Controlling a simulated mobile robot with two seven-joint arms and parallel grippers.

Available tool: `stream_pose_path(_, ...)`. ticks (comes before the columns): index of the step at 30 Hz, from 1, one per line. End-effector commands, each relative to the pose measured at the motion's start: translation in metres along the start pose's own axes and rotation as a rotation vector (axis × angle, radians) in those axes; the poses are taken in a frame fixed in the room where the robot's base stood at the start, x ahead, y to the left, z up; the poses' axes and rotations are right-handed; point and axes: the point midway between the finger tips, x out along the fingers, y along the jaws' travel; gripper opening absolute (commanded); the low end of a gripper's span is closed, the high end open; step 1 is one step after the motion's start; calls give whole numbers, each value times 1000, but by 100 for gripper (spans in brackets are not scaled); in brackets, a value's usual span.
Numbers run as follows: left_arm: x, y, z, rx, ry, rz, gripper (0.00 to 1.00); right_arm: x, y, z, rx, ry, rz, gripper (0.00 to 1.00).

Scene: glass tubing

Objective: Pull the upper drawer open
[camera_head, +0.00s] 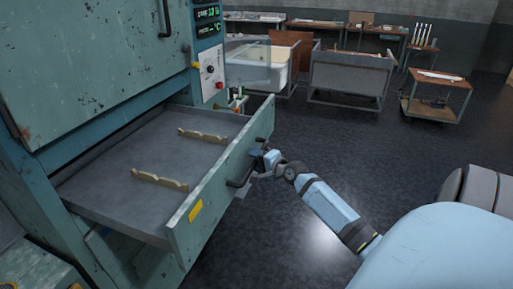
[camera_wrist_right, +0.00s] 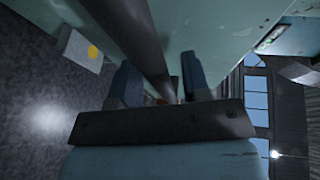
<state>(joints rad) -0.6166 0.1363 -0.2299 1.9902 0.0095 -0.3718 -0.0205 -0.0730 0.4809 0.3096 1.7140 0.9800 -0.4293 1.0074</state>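The upper drawer (camera_head: 120,172) is a shallow grey tray with a worn teal front (camera_head: 222,184), and it stands pulled well out of the teal cabinet. Its dark bar handle (camera_head: 239,178) is on the front and shows large in the right wrist view (camera_wrist_right: 148,50). My right gripper (camera_head: 260,160) is at the handle's far end. In the right wrist view its two fingers (camera_wrist_right: 160,75) lie on either side of the bar. Whether both press on it I cannot tell. My left gripper is not in view.
Two pale notched racks (camera_head: 160,180) lie in the drawer. A control panel (camera_head: 211,75) is on the cabinet. Benches, a basin (camera_head: 268,68), a crate-like stand (camera_head: 350,75) and a trolley (camera_head: 436,97) stand farther back. The dark floor right of the drawer is clear.

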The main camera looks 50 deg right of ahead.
Motion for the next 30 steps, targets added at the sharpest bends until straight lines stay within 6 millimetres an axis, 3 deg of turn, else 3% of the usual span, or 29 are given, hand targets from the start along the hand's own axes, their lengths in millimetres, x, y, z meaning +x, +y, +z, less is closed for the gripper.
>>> stream_pose_path(8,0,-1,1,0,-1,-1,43,-6,1,0,0,0,0,43)
stream_pose_path(11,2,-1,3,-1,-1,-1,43,-20,2,0,-1,0,1,43)
stream_pose_path(24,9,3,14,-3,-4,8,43,-115,2,0,-1,0,2,43)
stream_pose_path(30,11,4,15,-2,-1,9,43,-135,1,0,0,0,1,43)
